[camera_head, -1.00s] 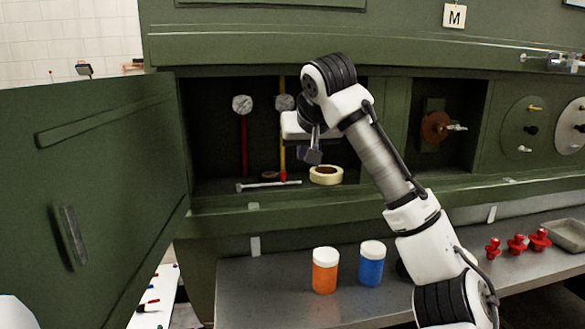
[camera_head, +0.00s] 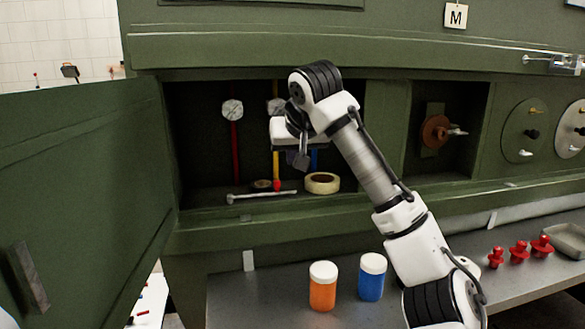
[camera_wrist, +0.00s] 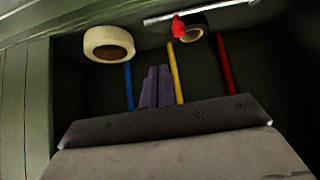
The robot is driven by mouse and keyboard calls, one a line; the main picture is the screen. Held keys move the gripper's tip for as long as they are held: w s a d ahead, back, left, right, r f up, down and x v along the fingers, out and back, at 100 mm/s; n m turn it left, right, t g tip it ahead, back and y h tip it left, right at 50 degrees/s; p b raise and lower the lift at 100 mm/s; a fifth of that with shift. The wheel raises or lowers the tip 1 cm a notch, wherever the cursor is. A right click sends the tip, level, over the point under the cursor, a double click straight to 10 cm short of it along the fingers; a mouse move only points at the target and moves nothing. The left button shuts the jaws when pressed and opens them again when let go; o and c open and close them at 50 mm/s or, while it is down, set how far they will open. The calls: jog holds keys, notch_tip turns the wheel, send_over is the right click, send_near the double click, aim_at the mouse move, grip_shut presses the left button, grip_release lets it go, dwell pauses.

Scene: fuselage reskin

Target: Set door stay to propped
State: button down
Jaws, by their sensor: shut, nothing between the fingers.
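A thin pale rod (camera_head: 262,196), which looks like the door stay, lies along the front of the open compartment's floor. It also shows at the top of the wrist view (camera_wrist: 212,10). The green door (camera_head: 85,190) stands swung open on the left, with a grey handle on its face. My gripper (camera_head: 302,161) is shut and empty, in front of the compartment opening, above and to the right of the rod. Its fingers show in the wrist view (camera_wrist: 155,88), pointing into the compartment and apart from the rod. I cannot tell where the rod is attached.
A cream tape roll (camera_head: 322,183) and a dark roll (camera_head: 262,184) sit by the rod. Orange (camera_head: 323,287) and blue (camera_head: 371,278) jars stand on the bench below.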

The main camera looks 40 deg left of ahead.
jog(key=p+x, duration=0.2)
jog(key=x, duration=0.6)
jog(key=shift+w+a+f, duration=0.15)
jog(key=shift+w+f, duration=0.05)
jog(key=shift+w, duration=0.05)
jog(key=shift+s+d+f+p, duration=0.15)
jog(key=shift+s+d+p, duration=0.05)
jog(key=shift+s+d, duration=0.3)
jog(key=shift+s+d+f+p, duration=0.2)
jog(key=shift+s+d, duration=0.15)
jog(key=shift+d, duration=0.15)
jog(key=shift+s+d+f, duration=0.25)
jog(key=shift+s+d, duration=0.15)
jog(key=shift+d, duration=0.1)
